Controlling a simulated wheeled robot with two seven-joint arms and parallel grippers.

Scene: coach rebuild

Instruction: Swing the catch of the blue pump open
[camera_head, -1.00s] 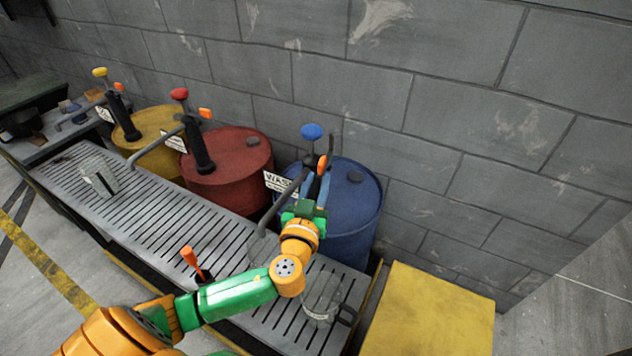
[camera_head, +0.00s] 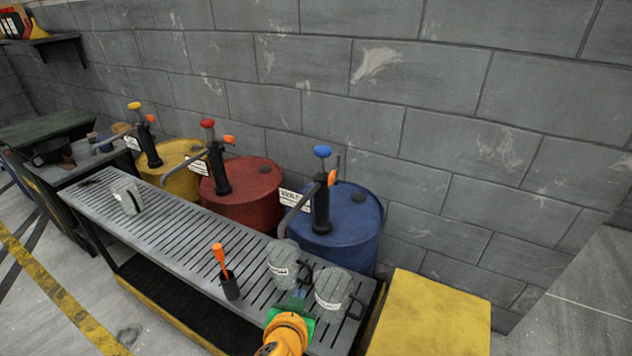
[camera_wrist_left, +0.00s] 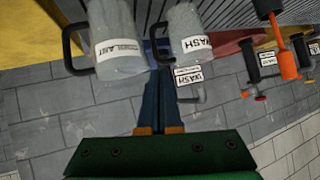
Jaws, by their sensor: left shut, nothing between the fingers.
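The blue pump (camera_head: 320,208) has a black upright body, a blue knob (camera_head: 322,152) and a grey spout. It stands on the blue drum (camera_head: 355,240). Its small orange catch (camera_head: 332,178) shows at the right of the body's upper part; I cannot tell how far it is swung. My left gripper (camera_head: 299,296) is low in front of the drum, apart from the pump, near the two front jugs. In the left wrist view its fingers (camera_wrist_left: 162,78) are together, shut and empty. My right gripper is not in view.
A WASH jug (camera_head: 283,262) and a COOLANT jug (camera_wrist_left: 118,42) stand on the slotted bench (camera_head: 185,240) beside my left gripper. An orange-handled tool (camera_head: 219,258) stands in a black holder. Red and yellow drums with pumps stand left. A yellow block (camera_head: 430,315) is at right.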

